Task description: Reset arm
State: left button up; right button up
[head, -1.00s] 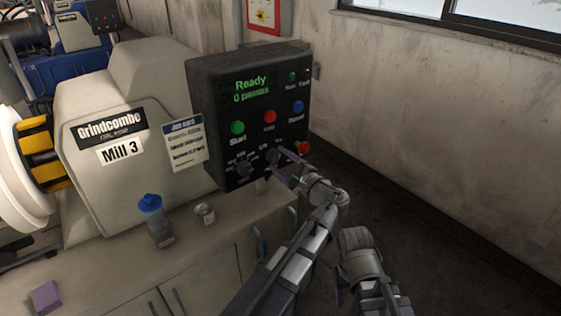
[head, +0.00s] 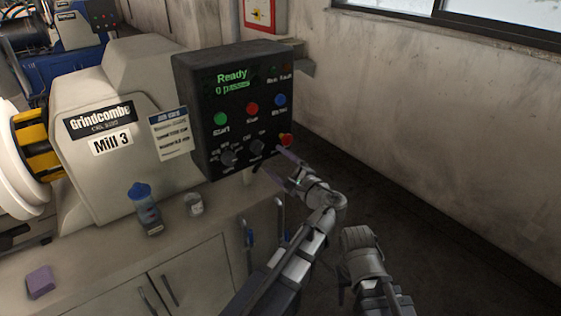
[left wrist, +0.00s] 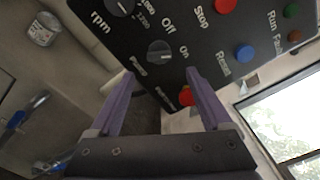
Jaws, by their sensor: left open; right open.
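The dark control panel (head: 205,95) of Mill 3 reads "Ready" and "0 passes". It has green, red and blue buttons, two dark knobs and a red knob (head: 286,140) at its lower right corner. My left gripper (head: 284,168) is open and empty just below and in front of that corner. In the left wrist view its purple fingers (left wrist: 160,82) stand apart, with the pump Off/On knob (left wrist: 160,51) beyond them and the red knob (left wrist: 186,96) partly behind one finger. My right gripper (head: 341,291) is low in the head view, small, dark and clear of the panel.
A blue-capped bottle (head: 145,210) and a small pale jar (head: 194,203) stand on the bench (head: 110,255). A purple block (head: 40,281) lies at its left. A job card (head: 171,134) is on the mill. The floor (head: 440,235) at right is clear.

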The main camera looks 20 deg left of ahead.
pick_arm(q)
jog(key=s+a+f+n+g+h, duration=0.1)
jog(key=s+f+n+g+h, duration=0.4)
jog(key=f, duration=0.5)
jog(key=s+a+f+n+g+h, duration=0.1)
jog(key=s+f+n+g+h, duration=0.4)
jog(key=s+f, duration=0.4)
jog(key=s+d+h+p, duration=0.1)
jog(key=s+d, duration=0.3)
jog(key=d, duration=0.4)
jog(key=s+d+r+g+h+p, duration=0.1)
jog(key=s+d+h+p, duration=0.1)
jog(key=d, duration=0.6)
jog(key=s+p, duration=0.1)
jog(key=s, duration=0.1)
jog(key=shift+s+d+r, duration=0.15)
jog(key=shift+s, duration=0.25)
pick_arm(e)
jog(key=r, duration=0.4)
jog(key=shift+d+r, duration=0.1)
jog(key=shift+d, duration=0.1)
pick_arm(q)
jog(key=shift+c, duration=0.4)
